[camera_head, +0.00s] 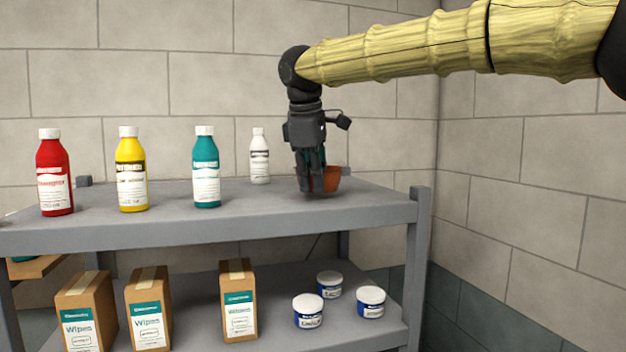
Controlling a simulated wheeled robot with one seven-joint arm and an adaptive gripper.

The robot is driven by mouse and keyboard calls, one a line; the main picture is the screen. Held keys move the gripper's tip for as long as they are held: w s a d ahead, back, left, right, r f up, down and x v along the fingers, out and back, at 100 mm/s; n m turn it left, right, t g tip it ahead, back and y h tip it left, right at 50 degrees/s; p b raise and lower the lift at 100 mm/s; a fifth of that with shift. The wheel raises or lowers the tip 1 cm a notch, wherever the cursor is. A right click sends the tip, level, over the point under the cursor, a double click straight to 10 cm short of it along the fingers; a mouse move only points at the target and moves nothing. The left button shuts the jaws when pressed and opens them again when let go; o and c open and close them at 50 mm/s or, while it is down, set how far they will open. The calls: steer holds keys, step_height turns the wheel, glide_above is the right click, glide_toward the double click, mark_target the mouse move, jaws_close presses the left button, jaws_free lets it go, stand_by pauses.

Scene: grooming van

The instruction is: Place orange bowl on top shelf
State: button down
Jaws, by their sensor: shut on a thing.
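The orange bowl (331,179) is at the right part of the grey top shelf (250,214), partly hidden behind my gripper's fingers. My gripper (317,190) points down and is shut on the bowl. The bowl is at about the height of the shelf surface. I cannot tell whether it touches the shelf or hangs just above it.
Red (55,180), yellow (131,178), teal (206,175) and white (259,160) bottles stand on the top shelf to the left. The lower shelf (268,300) holds wipes boxes (149,312) and white-lidded jars (308,312). The top shelf's right end is clear.

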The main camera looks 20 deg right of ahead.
steer(key=shift+s+f, duration=0.1)
steer(key=shift+f, duration=0.6)
steer(key=shift+f, duration=0.1)
steer(key=c, duration=1.5)
jaws_free()
steer(key=shift+c, duration=0.2)
steer(key=b+v, duration=0.3)
steer(key=v, duration=0.9)
steer(key=shift+d, duration=0.1)
